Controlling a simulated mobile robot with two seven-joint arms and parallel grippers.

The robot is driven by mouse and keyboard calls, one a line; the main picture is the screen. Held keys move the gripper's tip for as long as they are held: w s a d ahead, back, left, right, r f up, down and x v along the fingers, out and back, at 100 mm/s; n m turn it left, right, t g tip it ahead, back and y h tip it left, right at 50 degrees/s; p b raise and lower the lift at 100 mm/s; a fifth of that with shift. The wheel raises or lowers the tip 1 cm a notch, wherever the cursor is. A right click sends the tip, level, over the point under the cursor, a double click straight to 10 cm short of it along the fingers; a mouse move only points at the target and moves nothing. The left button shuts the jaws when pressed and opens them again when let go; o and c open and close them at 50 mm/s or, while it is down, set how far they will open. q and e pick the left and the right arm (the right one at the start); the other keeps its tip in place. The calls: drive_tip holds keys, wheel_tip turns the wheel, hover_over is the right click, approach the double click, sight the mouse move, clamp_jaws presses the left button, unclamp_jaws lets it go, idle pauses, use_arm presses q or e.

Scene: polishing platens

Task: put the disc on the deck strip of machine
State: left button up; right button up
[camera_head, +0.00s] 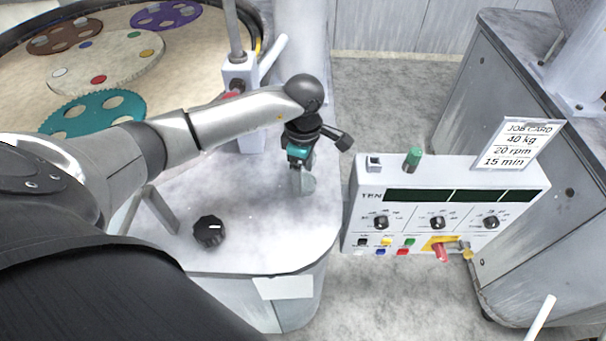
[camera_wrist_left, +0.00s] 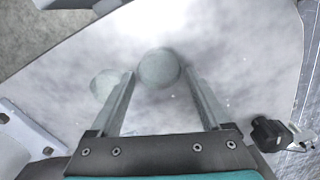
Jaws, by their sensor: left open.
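The deck strip (camera_head: 265,245) is the pale grey, rounded front top of the machine. My left gripper (camera_head: 303,188) points down over its right part, with its fingers apart. In the left wrist view the gripper (camera_wrist_left: 160,82) has a round grey disc (camera_wrist_left: 158,67) between and just past its fingertips, with gaps on both sides. A second pale round shape (camera_wrist_left: 103,84) shows there, partly hidden behind the left finger. In the head view a small grey disc (camera_head: 309,184) shows beside the fingertips. I cannot tell whether it touches the deck. My right gripper is not in view.
A black knob (camera_head: 209,231) stands on the deck, left of my gripper. A control panel (camera_head: 450,180) with a job card (camera_head: 516,143) is to the right. A round platen with coloured carriers, one teal (camera_head: 75,112), lies behind left. The deck between knob and gripper is clear.

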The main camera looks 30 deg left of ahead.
sight(303, 182)
use_arm(q)
wheel_tip(303, 182, up, 11)
drive_tip(key=shift+b, duration=0.35)
idle(0.4)
